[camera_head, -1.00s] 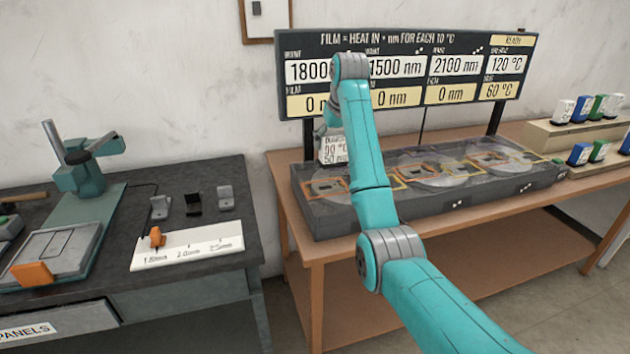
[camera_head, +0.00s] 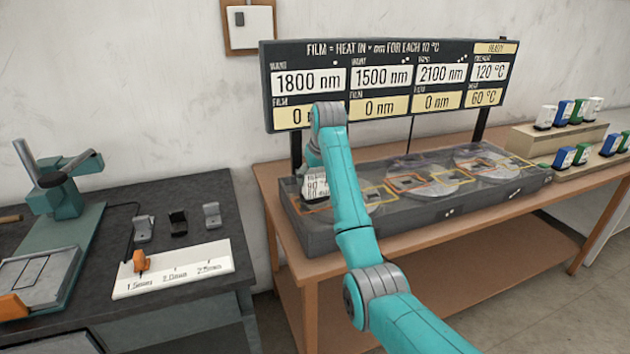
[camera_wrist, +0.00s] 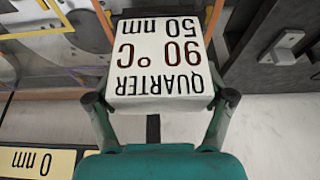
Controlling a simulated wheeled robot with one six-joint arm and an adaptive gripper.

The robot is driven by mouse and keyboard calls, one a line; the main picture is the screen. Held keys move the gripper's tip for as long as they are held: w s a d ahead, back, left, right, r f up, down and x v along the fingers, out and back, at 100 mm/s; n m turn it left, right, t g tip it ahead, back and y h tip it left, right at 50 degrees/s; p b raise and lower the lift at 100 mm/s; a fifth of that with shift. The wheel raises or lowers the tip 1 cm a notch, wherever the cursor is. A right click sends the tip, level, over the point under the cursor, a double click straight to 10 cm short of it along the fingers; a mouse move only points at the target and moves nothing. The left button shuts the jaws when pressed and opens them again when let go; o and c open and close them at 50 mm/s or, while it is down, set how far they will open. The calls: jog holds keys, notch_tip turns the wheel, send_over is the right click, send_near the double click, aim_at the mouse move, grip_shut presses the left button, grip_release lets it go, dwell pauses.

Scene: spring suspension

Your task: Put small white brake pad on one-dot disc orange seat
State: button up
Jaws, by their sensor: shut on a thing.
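My gripper (camera_wrist: 160,98) is shut on the small white pad (camera_wrist: 160,65), a white block marked "QUARTER 90 °C 50 nm". The pad also shows in the head view (camera_head: 315,183), low over the left end of the dark disc bench (camera_head: 350,232). My arm hides most of the left disc (camera_head: 372,194) and the bench front below it. An orange outline (camera_head: 313,210) shows on the bench beside the pad. In the wrist view, orange strips (camera_wrist: 102,22) pass on both sides of the pad. I cannot tell whether the pad touches the seat.
A readout board (camera_head: 392,82) stands behind the bench, its film boxes at 0 nm and its corner box reading READY. Two more discs (camera_head: 487,170) lie to the right. Several coloured blocks (camera_head: 564,113) stand on a stepped rack. A grey side table (camera_head: 200,262) stands left.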

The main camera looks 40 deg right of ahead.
jog(key=shift+f, duration=0.4)
jog(key=shift+f, duration=0.15)
jog(key=o, duration=1.3)
